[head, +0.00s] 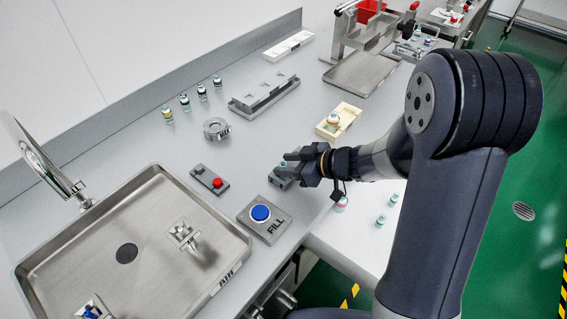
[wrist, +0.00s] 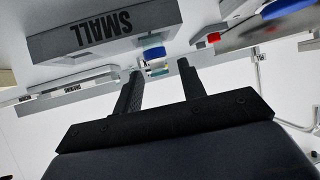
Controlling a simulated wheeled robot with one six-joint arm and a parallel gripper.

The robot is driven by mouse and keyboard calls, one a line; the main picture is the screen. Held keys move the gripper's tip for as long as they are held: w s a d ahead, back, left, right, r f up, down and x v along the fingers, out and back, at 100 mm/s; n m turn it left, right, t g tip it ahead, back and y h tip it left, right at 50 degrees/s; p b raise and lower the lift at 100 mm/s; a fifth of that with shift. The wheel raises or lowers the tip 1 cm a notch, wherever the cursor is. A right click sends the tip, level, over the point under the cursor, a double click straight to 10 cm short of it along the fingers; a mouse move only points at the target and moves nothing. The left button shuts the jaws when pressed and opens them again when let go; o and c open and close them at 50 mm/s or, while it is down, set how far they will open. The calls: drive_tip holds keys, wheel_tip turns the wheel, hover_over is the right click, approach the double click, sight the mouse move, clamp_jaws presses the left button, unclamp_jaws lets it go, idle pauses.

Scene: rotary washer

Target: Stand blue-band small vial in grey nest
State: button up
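The blue-band small vial (wrist: 154,54) shows in the wrist view, with its blue band close to the grey nest marked SMALL (wrist: 105,32). That view is upside down, and the vial looks upright. In the head view its pale teal top (head: 284,163) shows at the grey nest (head: 279,178), partly behind my gripper (head: 289,161). My gripper also shows in the wrist view (wrist: 160,70); its two fingers stand apart on either side of the vial, with visible gaps. The vial's base is hidden, so how deep it sits is unclear.
A blue FILL button (head: 260,213) and a red-button block (head: 217,184) are near the nest. The sink (head: 60,240) is at left. A cream tray (head: 349,113) holds a vial behind my gripper. A grey rack (head: 250,105) and several vials stand at the back.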

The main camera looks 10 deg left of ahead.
drive_tip(key=v, duration=1)
drive_tip(key=shift+d+p, duration=0.25)
drive_tip(key=shift+p, duration=0.2)
